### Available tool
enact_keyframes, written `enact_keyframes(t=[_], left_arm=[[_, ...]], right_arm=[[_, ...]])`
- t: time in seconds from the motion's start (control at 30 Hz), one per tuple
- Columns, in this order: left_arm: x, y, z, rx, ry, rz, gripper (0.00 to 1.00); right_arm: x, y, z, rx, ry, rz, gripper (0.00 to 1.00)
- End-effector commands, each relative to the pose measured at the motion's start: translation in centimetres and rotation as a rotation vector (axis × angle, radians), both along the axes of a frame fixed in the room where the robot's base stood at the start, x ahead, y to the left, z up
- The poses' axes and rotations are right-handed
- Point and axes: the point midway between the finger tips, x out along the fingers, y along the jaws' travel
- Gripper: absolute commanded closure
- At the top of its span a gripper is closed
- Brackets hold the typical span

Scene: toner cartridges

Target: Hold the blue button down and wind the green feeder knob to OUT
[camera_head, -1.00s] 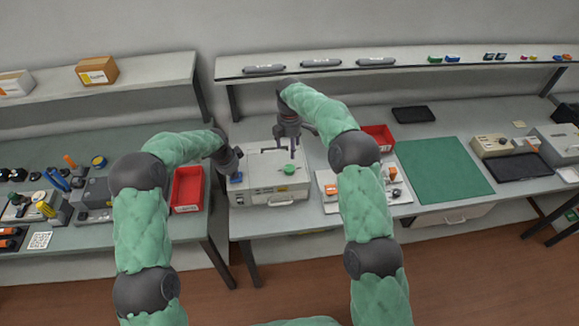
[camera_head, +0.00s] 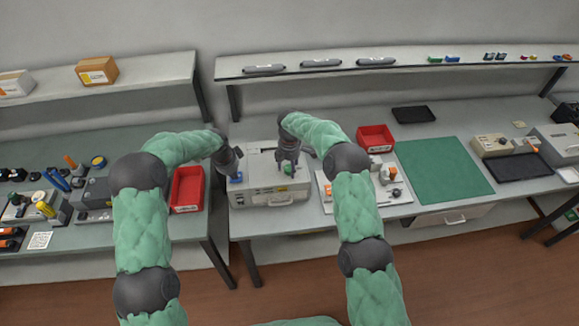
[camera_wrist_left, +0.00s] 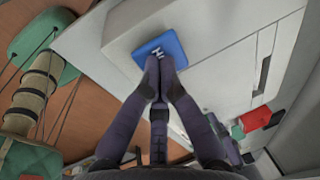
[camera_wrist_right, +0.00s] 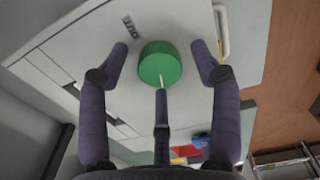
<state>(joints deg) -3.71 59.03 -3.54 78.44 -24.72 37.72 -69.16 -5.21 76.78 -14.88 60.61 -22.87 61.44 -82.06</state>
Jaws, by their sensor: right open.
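The light grey machine (camera_head: 268,196) stands on the middle bench. Its blue button (camera_wrist_left: 160,48) is under the fingertips of my left gripper (camera_wrist_left: 158,68), which is shut; the tips appear to rest on the button, though how far it is pressed I cannot tell. In the head view the blue button (camera_head: 236,178) shows below that gripper. The green knob (camera_wrist_right: 159,64) has a pale pointer line and sits between the spread fingers of my right gripper (camera_wrist_right: 162,62), which is open. The label OUT (camera_wrist_right: 130,27) is beside the knob. The head view mostly hides the knob (camera_head: 288,170) behind that gripper.
A red bin (camera_head: 187,188) stands left of the machine and another red bin (camera_head: 375,138) behind right. A white tray with parts (camera_head: 388,192) is close on the right. A green mat (camera_head: 442,168) lies beyond it.

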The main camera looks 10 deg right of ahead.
Motion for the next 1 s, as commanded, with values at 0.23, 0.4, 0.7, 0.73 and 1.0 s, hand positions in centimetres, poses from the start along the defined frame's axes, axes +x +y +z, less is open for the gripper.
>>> enact_keyframes(t=[0.23, 0.4, 0.7, 0.73, 1.0], left_arm=[[-0.24, -0.06, -0.31, 0.000, 0.007, -0.002, 1.00], [-0.24, -0.05, -0.31, 0.000, 0.007, -0.002, 1.00], [-0.24, -0.05, -0.31, 0.000, 0.007, -0.002, 1.00], [-0.24, -0.05, -0.31, 0.000, 0.007, -0.002, 1.00], [-0.23, -0.04, -0.31, 0.001, 0.007, -0.001, 1.00]], right_arm=[[0.02, 0.00, -0.39, 0.000, -0.001, 0.000, 0.36], [0.02, 0.01, -0.37, 0.000, -0.001, 0.000, 0.56], [-0.01, -0.01, -0.38, 0.000, 0.000, -0.002, 0.92], [-0.01, -0.01, -0.38, 0.000, 0.000, -0.003, 0.92], [0.03, -0.05, -0.34, -0.001, 0.000, -0.078, 0.92]])
